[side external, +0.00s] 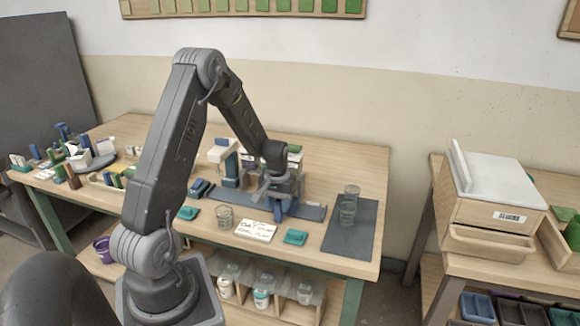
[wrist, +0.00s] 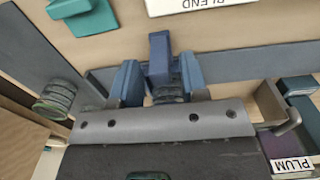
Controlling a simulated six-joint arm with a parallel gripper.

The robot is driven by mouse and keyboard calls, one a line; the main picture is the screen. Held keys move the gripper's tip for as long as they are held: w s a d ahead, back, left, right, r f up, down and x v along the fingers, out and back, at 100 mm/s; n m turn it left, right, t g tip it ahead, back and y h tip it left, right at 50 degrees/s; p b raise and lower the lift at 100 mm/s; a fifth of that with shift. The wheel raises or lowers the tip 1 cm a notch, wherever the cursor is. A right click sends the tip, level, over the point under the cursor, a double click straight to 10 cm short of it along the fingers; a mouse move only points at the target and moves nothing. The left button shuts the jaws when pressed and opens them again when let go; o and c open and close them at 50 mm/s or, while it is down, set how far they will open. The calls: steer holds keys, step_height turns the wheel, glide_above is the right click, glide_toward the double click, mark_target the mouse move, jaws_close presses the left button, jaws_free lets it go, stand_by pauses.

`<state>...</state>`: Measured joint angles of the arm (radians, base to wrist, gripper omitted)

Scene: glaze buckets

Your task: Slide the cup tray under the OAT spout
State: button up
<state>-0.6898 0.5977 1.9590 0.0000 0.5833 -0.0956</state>
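My gripper (side external: 277,192) is low over the long blue-grey rail (side external: 240,200) near the middle of the table. In the wrist view its two blue fingers (wrist: 160,76) stand apart, with an upright blue block (wrist: 159,48) between and beyond them, a narrow gap showing. The block looks like the cup tray's handle; it also shows below my gripper in the side view (side external: 278,211). A dark ringed cup-like thing (wrist: 168,92) sits behind the block, partly hidden by my gripper. The tray's body is mostly hidden. I cannot read an OAT label or make out its spout.
A written card (side external: 256,230) and teal blocks (side external: 295,237) lie before the rail. A white dispenser (side external: 222,153) stands behind. A PLUM label (wrist: 292,164) shows.

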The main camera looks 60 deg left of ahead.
steer(key=shift+r, duration=3.5)
steer(key=shift+d+r, duration=0.1)
steer(key=shift+d, duration=0.05)
steer(key=d+r+m+t, duration=0.2)
steer(key=d+r+m, duration=0.1)
steer(key=d+r, duration=0.6)
steer(key=s+d+r+m+t, duration=0.1)
steer(key=s+d+r+m, duration=0.2)
steer(key=s+d, duration=0.4)
steer(key=s+d+r+m+t, duration=0.2)
steer(key=s+d+r, duration=0.3)
steer(key=d, duration=0.5)
steer(key=shift+s+d+r+m+t, duration=0.3)
steer(key=shift+s+m, duration=0.2)
steer(key=shift+s, duration=0.45)
